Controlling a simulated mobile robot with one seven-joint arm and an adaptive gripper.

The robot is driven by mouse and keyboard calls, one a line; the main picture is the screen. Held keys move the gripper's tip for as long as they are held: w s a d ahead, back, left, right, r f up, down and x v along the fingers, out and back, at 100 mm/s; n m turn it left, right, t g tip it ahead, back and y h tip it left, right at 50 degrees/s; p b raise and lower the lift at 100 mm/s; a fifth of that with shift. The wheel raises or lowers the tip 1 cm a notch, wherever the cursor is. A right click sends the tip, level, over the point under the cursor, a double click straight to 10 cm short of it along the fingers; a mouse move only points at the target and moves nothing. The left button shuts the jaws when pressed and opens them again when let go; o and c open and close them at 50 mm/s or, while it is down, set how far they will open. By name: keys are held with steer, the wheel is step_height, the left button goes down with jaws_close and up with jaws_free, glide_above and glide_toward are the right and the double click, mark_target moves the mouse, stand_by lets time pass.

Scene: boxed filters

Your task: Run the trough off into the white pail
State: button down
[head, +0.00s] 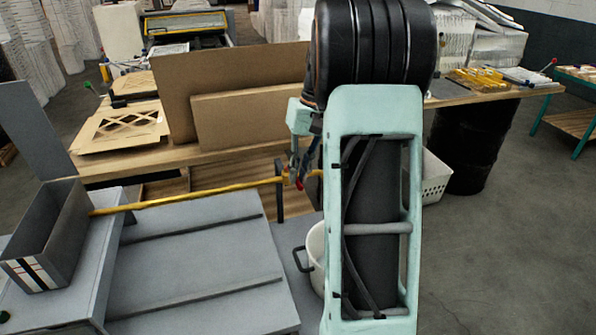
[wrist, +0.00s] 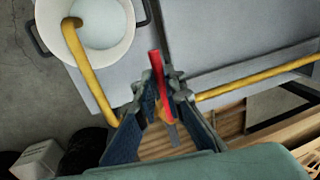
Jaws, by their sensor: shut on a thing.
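The grey trough (head: 72,232) stands on the grey bench at the left of the head view; its liquid level cannot be made out. A yellow hose (head: 190,197) runs from it to my gripper (head: 298,165). In the wrist view the hose (wrist: 88,72) continues past my gripper and ends over the rim inside the white pail (wrist: 130,48), which holds pale liquid. The pail (head: 316,240) is partly hidden by my arm in the head view. My gripper (wrist: 163,92) is shut on a red lever (wrist: 157,68) at the hose, lying roughly across it.
Brown boards (head: 250,115) stand upright on a wooden table behind the hose. A white perforated basket (head: 436,178) and a black drum (head: 478,140) are behind my arm at the right. The grey bench top (head: 195,265) is clear. Open floor lies at the right.

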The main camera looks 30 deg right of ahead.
steer(key=c, duration=2)
jaws_free()
steer(key=shift+d+r, duration=0.1)
steer(key=shift+r, duration=0.05)
steer(key=r, duration=0.4)
steer(key=d+r, duration=0.1)
steer(key=r, duration=0.2)
steer(key=d+r, duration=0.1)
steer(key=r, duration=0.3)
steer(key=shift+s+d+r, duration=0.1)
steer(key=shift+s+r, duration=0.1)
steer(key=shift+r, duration=0.1)
